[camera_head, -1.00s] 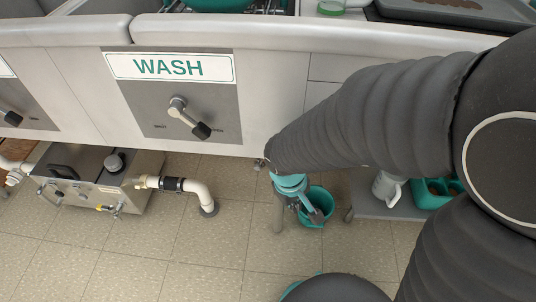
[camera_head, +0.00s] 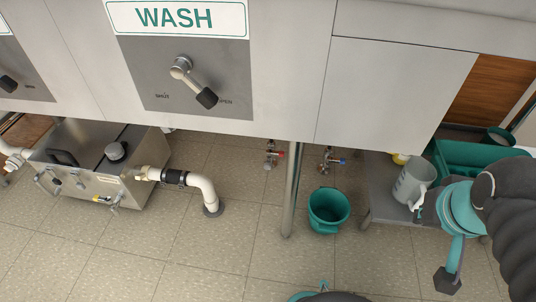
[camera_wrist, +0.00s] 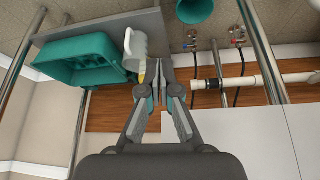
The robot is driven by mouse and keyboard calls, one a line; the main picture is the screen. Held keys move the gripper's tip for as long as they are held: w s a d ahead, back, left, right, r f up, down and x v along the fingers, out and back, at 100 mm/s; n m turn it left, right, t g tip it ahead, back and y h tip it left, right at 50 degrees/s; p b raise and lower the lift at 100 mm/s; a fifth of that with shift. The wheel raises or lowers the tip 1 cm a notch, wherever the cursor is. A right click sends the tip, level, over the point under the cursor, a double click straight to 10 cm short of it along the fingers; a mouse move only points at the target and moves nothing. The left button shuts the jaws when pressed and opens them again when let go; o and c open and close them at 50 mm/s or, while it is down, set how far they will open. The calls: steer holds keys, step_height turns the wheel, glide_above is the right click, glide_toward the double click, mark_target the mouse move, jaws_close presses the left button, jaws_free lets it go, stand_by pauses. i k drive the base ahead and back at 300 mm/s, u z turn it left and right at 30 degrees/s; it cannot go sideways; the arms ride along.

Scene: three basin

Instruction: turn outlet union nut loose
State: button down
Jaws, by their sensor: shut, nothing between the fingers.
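The metal box (camera_head: 95,165) stands on the floor at the left in the head view. A beige fitting that looks like the outlet union nut (camera_head: 147,173) sits at its right side. A black coupling (camera_head: 174,178) follows it, then a white elbow pipe (camera_head: 203,190) bends down to the floor. My gripper (camera_head: 448,280) is at the lower right, far from the nut, beside the low shelf. In the wrist view my gripper (camera_wrist: 158,72) has its fingers together and empty, near a grey jug (camera_wrist: 136,48). The nut cannot be made out in the wrist view.
A metal leg (camera_head: 291,190) and a teal bucket (camera_head: 328,209) stand between the box and my gripper. Two small valves (camera_head: 273,153) hang under the basin. A low shelf (camera_head: 380,205) holds the jug and a teal tub (camera_head: 470,160). Floor before the box is clear.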

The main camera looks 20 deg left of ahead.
mark_target(143, 175)
steer(key=u, duration=0.95)
steer(key=k, duration=0.6)
steer(key=u, duration=0.6)
steer(key=i, duration=1.2)
steer(key=u, duration=0.1)
